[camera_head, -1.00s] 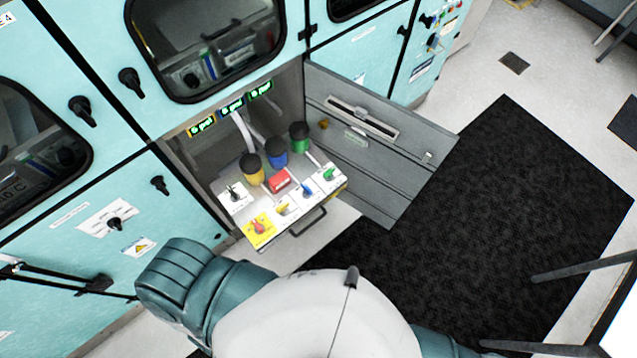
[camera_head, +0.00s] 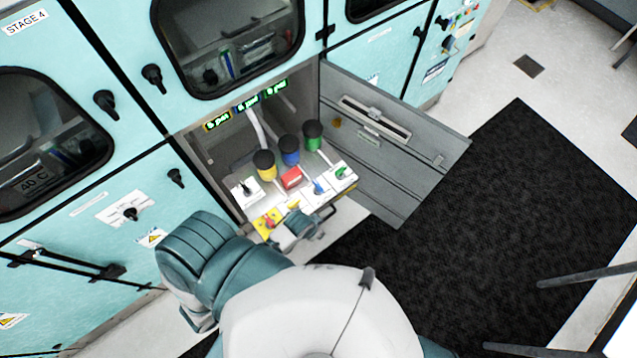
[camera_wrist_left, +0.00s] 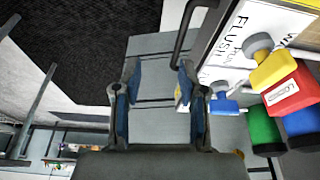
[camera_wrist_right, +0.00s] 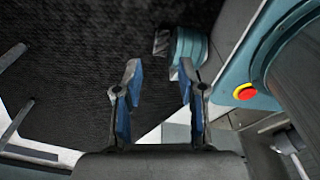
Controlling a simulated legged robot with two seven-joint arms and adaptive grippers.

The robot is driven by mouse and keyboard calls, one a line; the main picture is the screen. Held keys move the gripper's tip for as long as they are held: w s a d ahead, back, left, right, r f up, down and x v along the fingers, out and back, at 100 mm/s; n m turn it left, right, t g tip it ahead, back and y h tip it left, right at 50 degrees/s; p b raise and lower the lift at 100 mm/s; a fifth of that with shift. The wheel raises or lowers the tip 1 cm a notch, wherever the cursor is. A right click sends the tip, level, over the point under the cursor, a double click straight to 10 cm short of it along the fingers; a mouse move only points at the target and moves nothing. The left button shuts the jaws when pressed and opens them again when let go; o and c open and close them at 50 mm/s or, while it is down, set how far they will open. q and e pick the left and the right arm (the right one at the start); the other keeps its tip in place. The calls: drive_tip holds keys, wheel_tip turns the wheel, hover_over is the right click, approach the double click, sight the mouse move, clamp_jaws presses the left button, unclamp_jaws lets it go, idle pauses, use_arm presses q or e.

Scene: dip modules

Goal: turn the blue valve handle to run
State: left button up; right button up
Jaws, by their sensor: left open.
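The blue valve handle (camera_head: 318,187) sits on the front of the pulled-out white panel (camera_head: 334,166), between the yellow handle (camera_head: 293,204) and the green handle (camera_head: 341,172). In the left wrist view a blue handle (camera_wrist_left: 219,88) shows just right of the fingers. My left gripper (camera_wrist_left: 159,72) is open and empty close to the panel's front edge; in the head view the teal wrist partly covers that edge. My right gripper (camera_wrist_right: 159,66) is open and empty over the dark mat, outside the head view.
A red block (camera_head: 291,177) and yellow, blue and green capped bottles (camera_head: 289,152) stand behind the handles. The open grey door (camera_head: 395,150) is at the right.

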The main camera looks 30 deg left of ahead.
use_arm(q)
drive_tip(key=w+d+r+m+h, duration=0.1)
drive_tip(key=w+d+r+m, duration=0.15)
drive_tip(key=r, duration=0.25)
drive_tip(key=w+d+r+m+h, duration=0.1)
drive_tip(key=w+d+r+m, duration=0.15)
drive_tip(key=r, duration=0.25)
wheel_tip(320, 180, up, 6)
drive_tip(key=m+g+y, duration=0.3)
drive_tip(key=m, duration=1.1)
hover_over(318, 185)
wheel_tip(318, 185, down, 17)
use_arm(e)
drive_tip(key=shift+d+r, duration=0.2)
drive_tip(key=shift+d, duration=0.4)
use_arm(q)
drive_tip(key=shift+c, duration=0.3)
use_arm(e)
drive_tip(key=shift+a, duration=0.1)
use_arm(q)
clamp_jaws()
use_arm(e)
drive_tip(key=shift+a, duration=0.1)
